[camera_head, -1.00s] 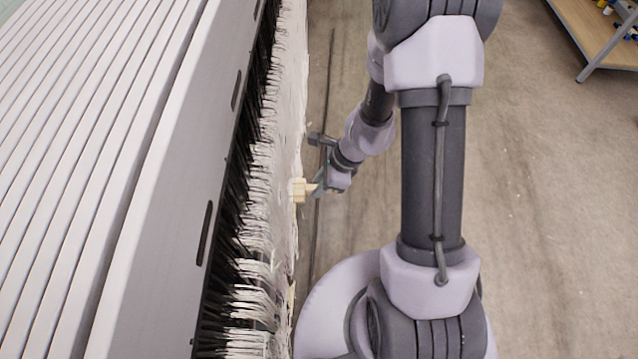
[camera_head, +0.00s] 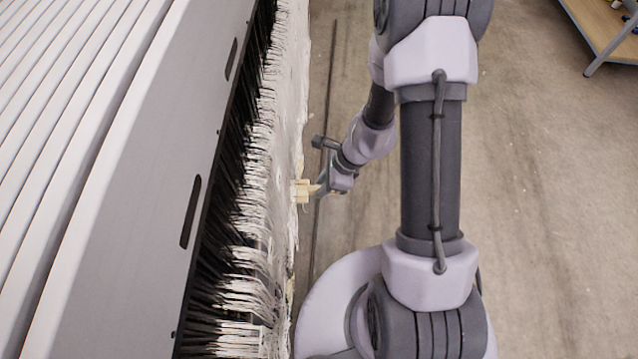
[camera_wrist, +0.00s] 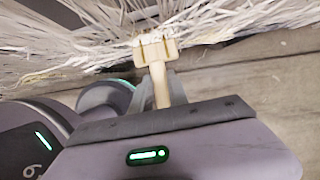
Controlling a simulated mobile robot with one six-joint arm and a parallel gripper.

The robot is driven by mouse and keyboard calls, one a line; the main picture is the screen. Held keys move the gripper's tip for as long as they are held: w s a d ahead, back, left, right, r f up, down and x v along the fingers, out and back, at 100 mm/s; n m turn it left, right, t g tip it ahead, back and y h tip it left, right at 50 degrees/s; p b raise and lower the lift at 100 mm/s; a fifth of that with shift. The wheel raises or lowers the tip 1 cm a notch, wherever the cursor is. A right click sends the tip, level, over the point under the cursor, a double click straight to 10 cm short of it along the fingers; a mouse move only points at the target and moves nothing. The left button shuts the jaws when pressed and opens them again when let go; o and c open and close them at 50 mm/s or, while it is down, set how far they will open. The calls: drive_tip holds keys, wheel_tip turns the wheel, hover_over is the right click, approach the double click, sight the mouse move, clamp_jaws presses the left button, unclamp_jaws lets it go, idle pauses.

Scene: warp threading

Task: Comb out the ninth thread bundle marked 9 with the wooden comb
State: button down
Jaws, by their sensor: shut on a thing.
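The wooden comb (camera_head: 302,191) is pale and small. My gripper (camera_head: 319,188) is shut on its handle, and the comb head points left at the white threads. In the wrist view the comb (camera_wrist: 155,50) stands upright from my gripper (camera_wrist: 162,106), with its toothed head touching or among the lower ends of the white threads (camera_wrist: 85,45). In the head view the threads (camera_head: 255,150) hang in many bundles along the machine's right side. No number 9 mark is readable, so I cannot tell which bundle the comb is at.
The long white slatted machine (camera_head: 120,130) fills the left, with dark wires (camera_head: 215,245) along its edge. A thin dark line (camera_head: 322,150) runs along the floor beside the threads. A wooden table (camera_head: 608,28) stands at the far upper right. The floor (camera_head: 545,200) on the right is clear.

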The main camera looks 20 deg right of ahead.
drive_tip(key=d, duration=0.1)
drive_tip(key=s+d, duration=0.1)
drive_tip(key=d, duration=0.1)
wheel_tip(320, 180, up, 25)
drive_tip(key=a+p, duration=0.2)
drive_tip(key=p, duration=1.9)
drive_tip(key=shift+w, duration=0.3)
drive_tip(key=shift+w+a+b, duration=0.2)
drive_tip(key=shift+a+b, duration=0.1)
drive_tip(key=shift+a, duration=0.15)
